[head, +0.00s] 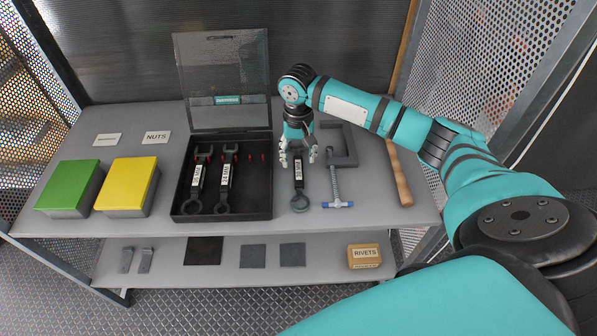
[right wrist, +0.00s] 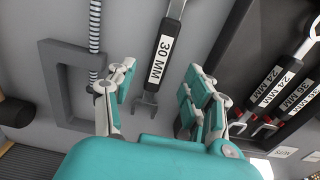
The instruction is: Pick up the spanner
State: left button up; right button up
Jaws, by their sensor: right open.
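The loose spanner (head: 299,187) lies on the grey shelf between the black case and the clamp, its ring end toward the front. Its white label reads 30 MM in the right wrist view (right wrist: 160,48). My right gripper (head: 298,157) is open above the spanner's rear part, which it partly hides in the head view. In the right wrist view, the spanner's open-jaw end shows between the spread fingers (right wrist: 158,98), with no finger clearly touching it. My left gripper is not in view.
The open black case (head: 255,205) holds two labelled spanners close on the left. A grey clamp (head: 347,158) with a threaded screw is close on the right, then a wooden handle (head: 400,178). Green (head: 68,186) and yellow (head: 127,184) boxes stand far left.

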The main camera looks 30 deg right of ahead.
aim_at(299, 169)
notch_tip(299, 169, down, 5)
jog(key=shift+f, duration=0.1)
grip_shut()
dwell(0.4)
